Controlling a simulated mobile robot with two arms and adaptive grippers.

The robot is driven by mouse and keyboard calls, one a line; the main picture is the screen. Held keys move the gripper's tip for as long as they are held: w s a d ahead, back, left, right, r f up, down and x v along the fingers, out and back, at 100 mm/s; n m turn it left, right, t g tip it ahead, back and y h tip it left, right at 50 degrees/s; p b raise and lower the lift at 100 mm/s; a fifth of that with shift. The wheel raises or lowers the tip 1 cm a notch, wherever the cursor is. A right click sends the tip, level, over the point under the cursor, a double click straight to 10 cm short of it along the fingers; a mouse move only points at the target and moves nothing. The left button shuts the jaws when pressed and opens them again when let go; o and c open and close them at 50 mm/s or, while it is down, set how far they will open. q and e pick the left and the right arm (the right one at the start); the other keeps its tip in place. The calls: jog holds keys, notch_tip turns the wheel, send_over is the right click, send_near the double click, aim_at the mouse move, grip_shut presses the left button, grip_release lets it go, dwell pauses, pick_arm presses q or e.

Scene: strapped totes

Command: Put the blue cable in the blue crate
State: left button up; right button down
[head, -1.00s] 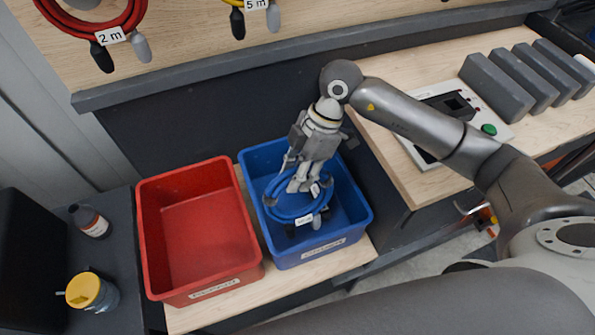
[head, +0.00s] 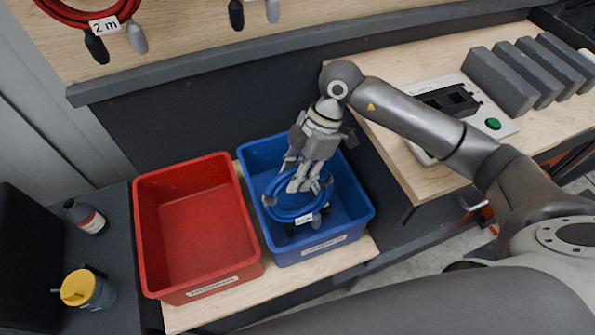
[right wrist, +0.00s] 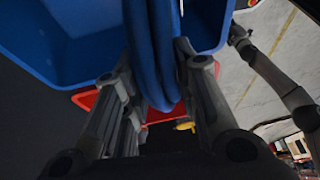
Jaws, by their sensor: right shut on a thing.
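The blue cable (head: 285,214) is a coiled loop with a white label and dark connectors. It is in the opening of the blue crate (head: 358,205); I cannot tell whether it touches the floor of the crate. My right gripper (head: 306,183) reaches down into the crate and is shut on the coil. In the right wrist view, the blue cable strands (right wrist: 152,55) run between the fingers of my right gripper (right wrist: 155,85), with the blue crate wall (right wrist: 50,45) behind.
An empty red crate (head: 255,262) stands left of the blue crate on a wooden board. A bottle (head: 86,217) and a yellow-lidded jar (head: 84,287) stand further left. A red cable (head: 75,14) hangs above. Grey blocks (head: 500,80) and a panel with a green button (head: 493,124) are on the bench.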

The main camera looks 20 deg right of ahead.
jog(key=shift+f+b, duration=1)
jog(key=shift+f, duration=0.85)
dwell(0.5)
jog(key=shift+f, duration=0.3)
